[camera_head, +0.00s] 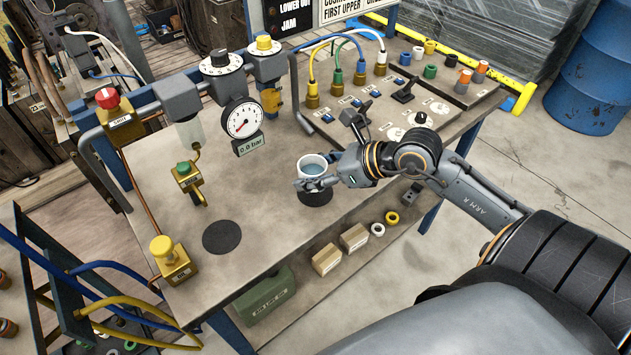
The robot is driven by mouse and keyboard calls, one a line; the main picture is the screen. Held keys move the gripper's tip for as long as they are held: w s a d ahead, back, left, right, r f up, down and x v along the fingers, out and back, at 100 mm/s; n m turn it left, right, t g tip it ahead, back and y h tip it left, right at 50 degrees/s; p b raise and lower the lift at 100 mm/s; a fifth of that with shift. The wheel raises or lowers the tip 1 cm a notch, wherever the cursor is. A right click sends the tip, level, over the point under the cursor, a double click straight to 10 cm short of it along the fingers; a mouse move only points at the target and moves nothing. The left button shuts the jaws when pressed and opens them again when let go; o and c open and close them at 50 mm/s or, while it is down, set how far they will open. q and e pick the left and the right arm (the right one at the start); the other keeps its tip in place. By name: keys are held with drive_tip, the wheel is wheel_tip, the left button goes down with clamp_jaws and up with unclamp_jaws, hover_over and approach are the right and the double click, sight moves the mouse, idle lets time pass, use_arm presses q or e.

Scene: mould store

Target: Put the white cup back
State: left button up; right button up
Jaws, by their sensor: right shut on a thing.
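The white cup (313,163) is upright near the middle of the bench, with bluish liquid or a blue inside showing at its top. My right gripper (314,183) reaches in from the right and is shut on the cup, its fingers around the lower wall. A dark round shape (316,198) shows directly under the cup; I cannot tell whether the cup touches it. A flat dark round pad (221,237) lies bare on the bench top to the left and nearer the front. My left gripper is not in view.
A gauge (242,119) and pipework with knobs stand along the bench's left side. A yellow-knobbed valve (170,259) stands left of the bare pad. A switch panel (372,100) with cables lies behind the cup. The bench top (265,200) between cup and pad is clear.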

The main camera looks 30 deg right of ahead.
drive_tip(key=f, duration=0.2)
drive_tip(key=d+f, duration=0.1)
drive_tip(key=shift+w+f+p, duration=0.3)
drive_tip(key=shift+f+p, duration=0.05)
drive_tip(key=shift+f, duration=0.4)
drive_tip(key=shift+f, duration=0.15)
drive_tip(key=o, duration=1.2)
drive_tip(key=shift+c, duration=0.2)
